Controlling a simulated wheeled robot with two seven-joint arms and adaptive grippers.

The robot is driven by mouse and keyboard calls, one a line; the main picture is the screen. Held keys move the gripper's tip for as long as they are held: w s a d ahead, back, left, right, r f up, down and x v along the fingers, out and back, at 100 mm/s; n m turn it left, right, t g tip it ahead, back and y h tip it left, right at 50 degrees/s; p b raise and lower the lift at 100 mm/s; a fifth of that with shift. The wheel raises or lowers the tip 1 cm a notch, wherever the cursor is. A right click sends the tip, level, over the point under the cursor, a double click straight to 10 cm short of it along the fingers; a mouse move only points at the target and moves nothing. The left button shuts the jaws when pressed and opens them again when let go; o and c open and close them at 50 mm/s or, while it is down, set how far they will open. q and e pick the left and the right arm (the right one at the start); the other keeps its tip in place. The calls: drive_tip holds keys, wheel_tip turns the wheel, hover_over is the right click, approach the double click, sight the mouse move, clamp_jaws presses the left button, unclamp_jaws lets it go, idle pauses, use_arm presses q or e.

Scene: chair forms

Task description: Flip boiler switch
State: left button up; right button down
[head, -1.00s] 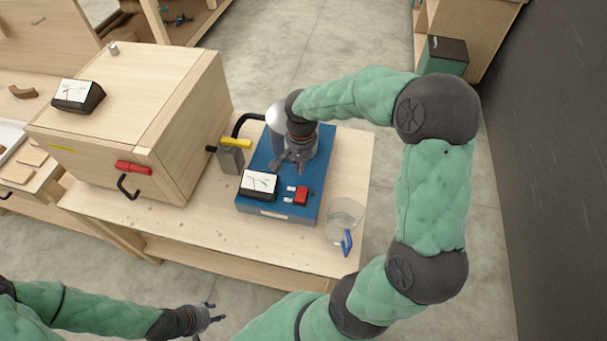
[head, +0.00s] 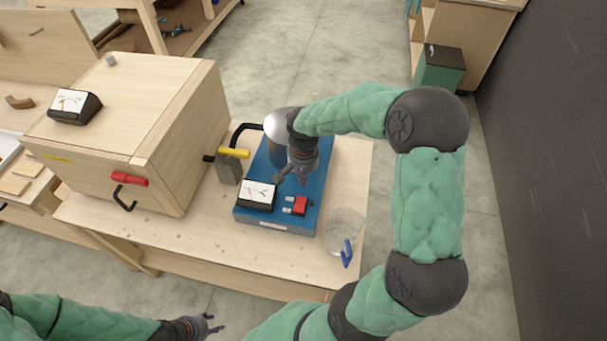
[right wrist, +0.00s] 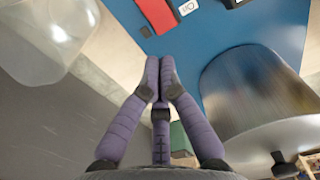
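The boiler has a blue base (head: 315,165) on the wooden table, with a shiny metal vessel (head: 279,124) at its back. A red switch (head: 299,206) with small white labels sits on the base's front right; it also shows near the top of the right wrist view (right wrist: 155,14). My right gripper (head: 291,182) is above the base, just behind the switch. In the right wrist view its purple fingertips (right wrist: 160,62) are together with nothing seen between them, short of the switch. My left gripper (head: 216,322) is low at the front, empty, fingers apart.
A gauge (head: 257,194) stands left of the switch. A clear jug (head: 343,226) with a blue handle is close on the right. A yellow-handled grey block (head: 229,168) and a large wooden box (head: 125,120) stand to the left. The table's front strip is clear.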

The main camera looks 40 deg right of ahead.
sight(303, 200)
wheel_tip(303, 200, down, 9)
drive_tip(key=shift+r+b, duration=0.15)
drive_tip(key=shift+b, duration=0.6)
drive_tip(key=shift+d+f+g+y+p, duration=0.2)
drive_tip(key=shift+g+y+p, duration=0.1)
drive_tip(key=shift+p, duration=0.4)
drive_tip(key=shift+w+f, duration=0.1)
drive_tip(key=shift+f, duration=0.05)
drive_tip(key=shift+a, duration=0.2)
drive_tip(key=shift+s+a+r, duration=0.45)
